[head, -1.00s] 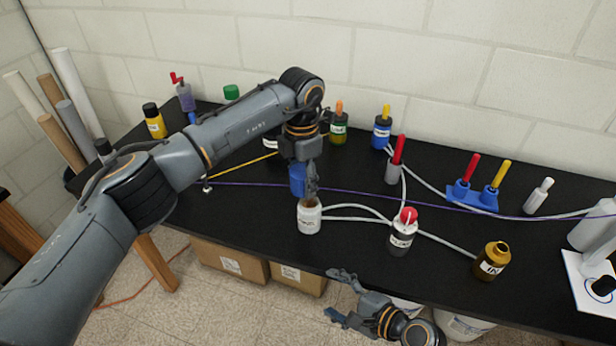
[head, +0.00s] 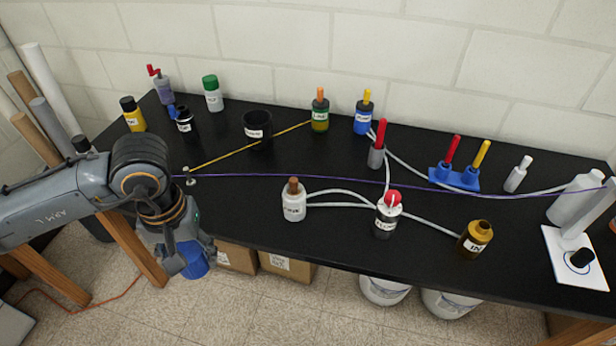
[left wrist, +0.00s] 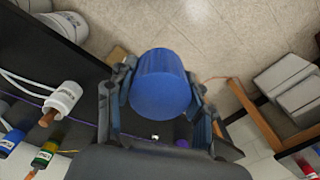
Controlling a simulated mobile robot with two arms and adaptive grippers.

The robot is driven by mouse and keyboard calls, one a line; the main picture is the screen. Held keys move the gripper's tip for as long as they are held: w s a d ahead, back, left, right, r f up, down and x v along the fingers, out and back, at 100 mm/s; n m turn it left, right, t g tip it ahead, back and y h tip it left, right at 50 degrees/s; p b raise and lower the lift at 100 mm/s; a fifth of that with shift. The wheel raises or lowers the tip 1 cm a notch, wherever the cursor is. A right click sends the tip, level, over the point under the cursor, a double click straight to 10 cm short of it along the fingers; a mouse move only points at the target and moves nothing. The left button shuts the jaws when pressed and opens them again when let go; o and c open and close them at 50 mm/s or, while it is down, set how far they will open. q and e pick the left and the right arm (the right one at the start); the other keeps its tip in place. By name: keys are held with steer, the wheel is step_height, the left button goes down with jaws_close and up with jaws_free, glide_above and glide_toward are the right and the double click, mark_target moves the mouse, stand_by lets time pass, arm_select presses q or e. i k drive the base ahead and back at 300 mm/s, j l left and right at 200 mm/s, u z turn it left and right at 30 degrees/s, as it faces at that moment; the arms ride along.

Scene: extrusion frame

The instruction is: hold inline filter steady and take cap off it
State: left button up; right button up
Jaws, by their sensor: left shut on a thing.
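The inline filter appears to be the small white labelled bottle (head: 293,205) with a brown stub on top, standing upright on the black table with clear tubes from its right side. It also shows in the left wrist view (left wrist: 63,97). My left gripper (head: 191,256) is shut on a blue cylindrical cap (head: 194,264), which fills the middle of the left wrist view (left wrist: 160,85) between the fingers. The cap is apart from the filter, to its left and off the table's front edge, over the floor. My right gripper is out of view.
The black table (head: 330,235) holds several bottles. A white bottle with a red top (head: 387,215) and a brown bottle (head: 475,240) stand right of the filter. A purple cord (head: 290,177) crosses behind it. Cardboard boxes (head: 287,268) and buckets (head: 385,290) are below.

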mark_target(295, 208)
steer(key=i+l+z, duration=0.7)
steer(key=i, duration=0.15)
